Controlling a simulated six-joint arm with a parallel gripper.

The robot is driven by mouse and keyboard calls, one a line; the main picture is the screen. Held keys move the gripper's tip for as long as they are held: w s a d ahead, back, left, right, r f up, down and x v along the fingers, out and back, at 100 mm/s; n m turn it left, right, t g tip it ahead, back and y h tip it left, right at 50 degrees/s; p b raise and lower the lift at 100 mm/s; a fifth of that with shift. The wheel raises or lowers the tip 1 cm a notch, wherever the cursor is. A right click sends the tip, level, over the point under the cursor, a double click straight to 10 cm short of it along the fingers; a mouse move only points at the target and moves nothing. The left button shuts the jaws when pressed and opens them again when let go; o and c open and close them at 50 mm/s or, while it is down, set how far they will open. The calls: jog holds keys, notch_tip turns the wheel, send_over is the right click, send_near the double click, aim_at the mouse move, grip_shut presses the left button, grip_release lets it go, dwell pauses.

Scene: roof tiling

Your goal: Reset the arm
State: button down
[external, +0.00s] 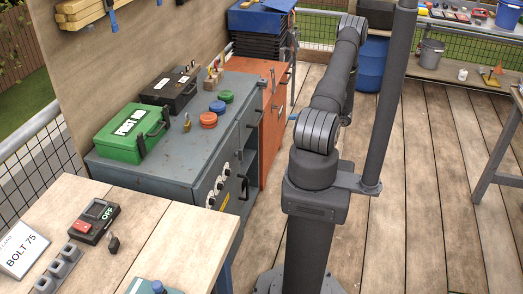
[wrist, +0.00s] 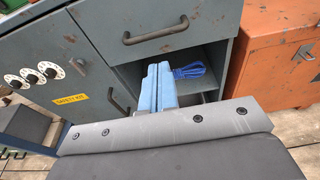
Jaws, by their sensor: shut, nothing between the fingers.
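My gripper (wrist: 160,72) shows in the wrist view with its two blue fingers side by side, shut and empty. It points toward an open shelf compartment of the grey cabinet (wrist: 85,45). A blue looped cord (wrist: 188,71) lies inside that compartment, just right of the fingertips in the picture; I cannot tell the gap. In the external view my arm stands in the middle and hides most of the gripper. A small blue tip shows at the left of the arm, near the grey cabinet (external: 180,160).
An orange cabinet (external: 272,130) adjoins the grey one. A green first aid box (external: 130,133), a black case (external: 170,91) and red, blue and green round knobs lie on the grey top. A wooden workbench (external: 180,225) stands front left. The deck at right is mostly clear.

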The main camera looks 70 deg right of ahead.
jog(key=x, duration=1.2)
jog(key=shift+w, duration=0.1)
